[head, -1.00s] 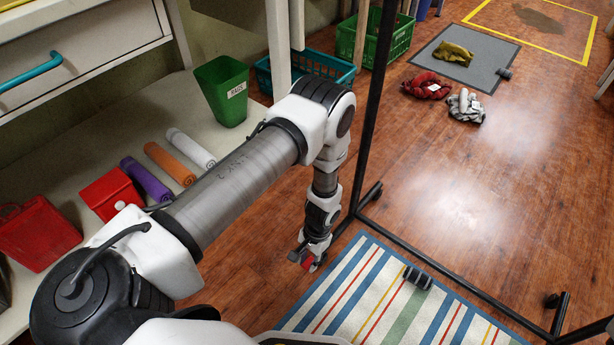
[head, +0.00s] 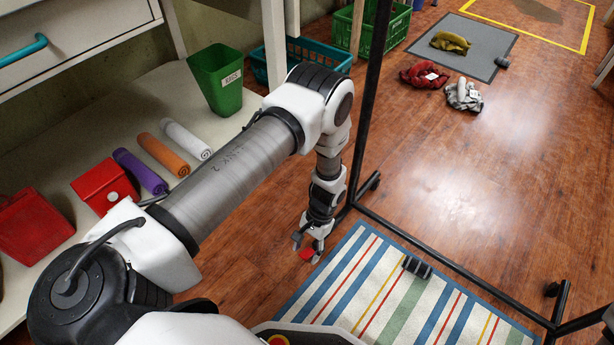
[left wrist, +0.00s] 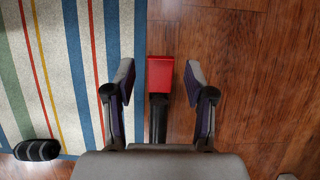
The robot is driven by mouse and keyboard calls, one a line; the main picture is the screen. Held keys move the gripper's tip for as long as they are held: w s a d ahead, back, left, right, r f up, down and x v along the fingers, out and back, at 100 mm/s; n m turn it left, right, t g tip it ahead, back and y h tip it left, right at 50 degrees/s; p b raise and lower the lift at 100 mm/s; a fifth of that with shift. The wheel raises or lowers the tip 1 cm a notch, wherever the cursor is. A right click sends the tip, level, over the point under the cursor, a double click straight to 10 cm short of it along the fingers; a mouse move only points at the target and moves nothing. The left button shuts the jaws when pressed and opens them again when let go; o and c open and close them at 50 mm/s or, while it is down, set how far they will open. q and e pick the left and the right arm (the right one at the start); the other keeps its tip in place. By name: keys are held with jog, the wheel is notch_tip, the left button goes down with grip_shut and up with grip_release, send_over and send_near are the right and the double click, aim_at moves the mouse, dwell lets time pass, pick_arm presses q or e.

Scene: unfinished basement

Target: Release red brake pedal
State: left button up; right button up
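The red brake pedal (left wrist: 160,70) shows in the left wrist view as a small red plate on a black bar. In the head view, the red pedal (head: 307,254) is small and partly covered by my left gripper (head: 307,248). In the left wrist view, my left gripper (left wrist: 160,82) is open, with one finger on each side of the pedal. My right gripper is not in view.
A black wheeled frame (head: 455,260) stands just right of my left gripper. A low white shelf (head: 130,235) holds red boxes, rolled cloths and a green bin (head: 217,80).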

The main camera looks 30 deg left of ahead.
pick_arm(q)
jog(key=v, duration=1.2)
